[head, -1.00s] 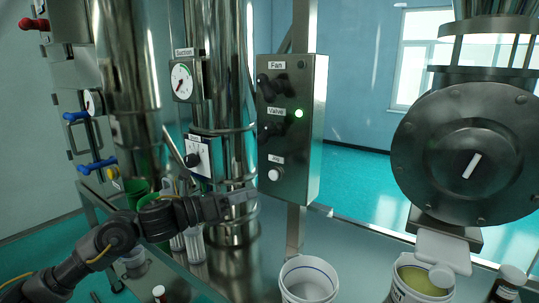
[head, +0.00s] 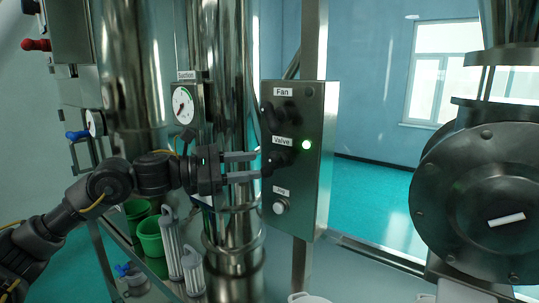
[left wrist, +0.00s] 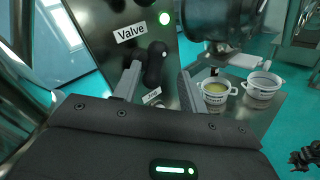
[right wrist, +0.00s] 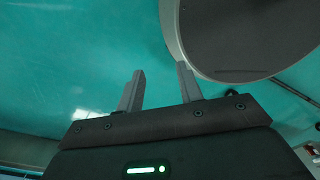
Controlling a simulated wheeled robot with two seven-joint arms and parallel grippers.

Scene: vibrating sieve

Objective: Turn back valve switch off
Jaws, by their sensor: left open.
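The valve switch (head: 280,158) is a black rotary knob under the "Valve" label on the steel control box (head: 313,185). The green lamp (head: 306,145) beside it is lit. My left gripper (head: 259,165) is open in front of the box, its fingers pointing at the knob. In the left wrist view the valve knob (left wrist: 154,64) shows between the two spread fingers (left wrist: 158,82), nearer the left one; contact cannot be told. My right gripper (right wrist: 159,82) is open and empty in the right wrist view, away from the box.
The black fan knob (head: 278,116) is above the valve switch and the white jog button (head: 279,207) below. A steel column with a suction gauge (head: 183,105) stands left of the box. A large round sieve housing (head: 470,200) is at right.

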